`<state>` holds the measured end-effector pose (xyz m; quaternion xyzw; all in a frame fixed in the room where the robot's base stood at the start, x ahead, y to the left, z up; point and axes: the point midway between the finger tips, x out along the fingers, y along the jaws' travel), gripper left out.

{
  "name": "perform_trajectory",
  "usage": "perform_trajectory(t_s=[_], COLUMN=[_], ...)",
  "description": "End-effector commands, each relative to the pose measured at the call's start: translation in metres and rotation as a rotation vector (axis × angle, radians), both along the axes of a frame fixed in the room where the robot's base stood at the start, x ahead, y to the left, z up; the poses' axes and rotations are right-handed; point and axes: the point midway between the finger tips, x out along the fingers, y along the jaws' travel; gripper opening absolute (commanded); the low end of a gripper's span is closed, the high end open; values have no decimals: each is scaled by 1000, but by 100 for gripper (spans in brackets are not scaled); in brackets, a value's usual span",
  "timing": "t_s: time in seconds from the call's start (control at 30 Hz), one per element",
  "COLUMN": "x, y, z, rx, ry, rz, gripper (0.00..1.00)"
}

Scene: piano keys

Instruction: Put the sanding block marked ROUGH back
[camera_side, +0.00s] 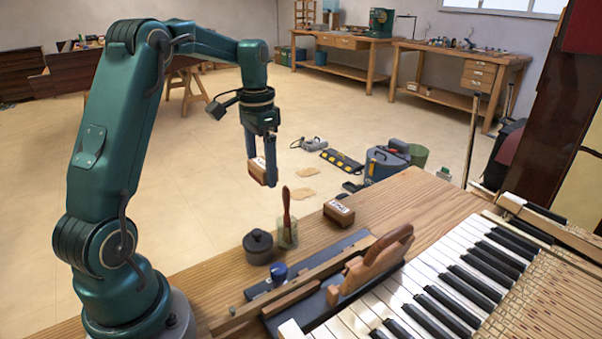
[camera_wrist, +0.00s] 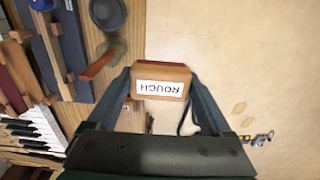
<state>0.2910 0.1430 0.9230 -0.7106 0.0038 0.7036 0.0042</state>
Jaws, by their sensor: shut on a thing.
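The sanding block marked ROUGH (camera_wrist: 161,71) is reddish brown with a white label, upside down in the wrist view. In the side view the block (camera_side: 259,172) hangs in the air, well above the bench. My gripper (camera_side: 260,180) is shut on it, one finger on each side. A second labelled block (camera_side: 338,213) of similar look sits on the wooden bench behind the plane; its label is too small to read. The held block and my gripper hide part of the bench edge in the wrist view.
Piano keys (camera_side: 440,280) lie at right. Bench beyond the second block is clear.

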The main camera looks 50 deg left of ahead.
Motion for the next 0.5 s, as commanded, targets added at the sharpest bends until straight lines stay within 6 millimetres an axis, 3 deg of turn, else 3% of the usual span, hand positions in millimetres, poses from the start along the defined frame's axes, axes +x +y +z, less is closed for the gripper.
perform_trajectory(t_s=[0.17,0.5], x=[9,55], y=[-13,-70], z=[-12,-56], rx=[-2,-1], ry=[3,3], rz=[7,5], gripper=[24,24])
